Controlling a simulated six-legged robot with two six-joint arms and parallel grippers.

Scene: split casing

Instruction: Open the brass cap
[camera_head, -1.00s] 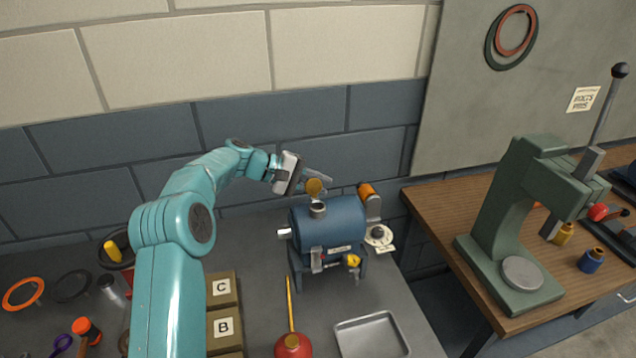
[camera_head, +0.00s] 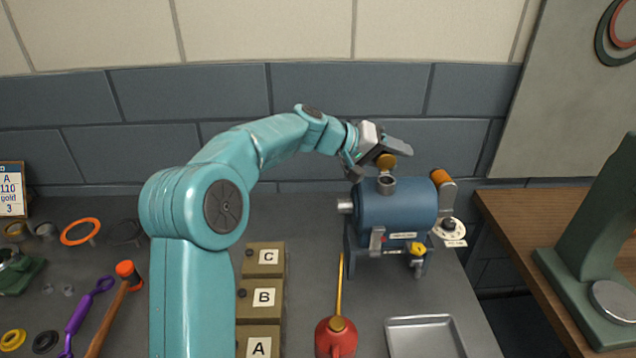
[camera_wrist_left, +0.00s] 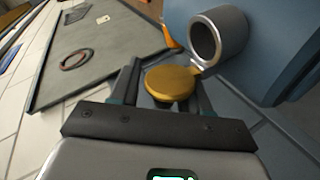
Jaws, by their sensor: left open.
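The brass cap (camera_head: 387,161) stands swung up off the filler neck (camera_head: 386,184) on top of the blue tank (camera_head: 398,208). In the left wrist view the cap (camera_wrist_left: 171,84) is a gold disc beside the open mouth of the neck (camera_wrist_left: 217,39), joined to its rim by a small link. My right gripper is not in view.
The tank has a yellow valve (camera_head: 417,249) in front and an orange-capped part (camera_head: 441,178) to its right. A red oil can (camera_head: 336,340), metal tray (camera_head: 424,338) and lettered boxes (camera_head: 264,258) stand in front. A green press (camera_head: 600,240) is at right.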

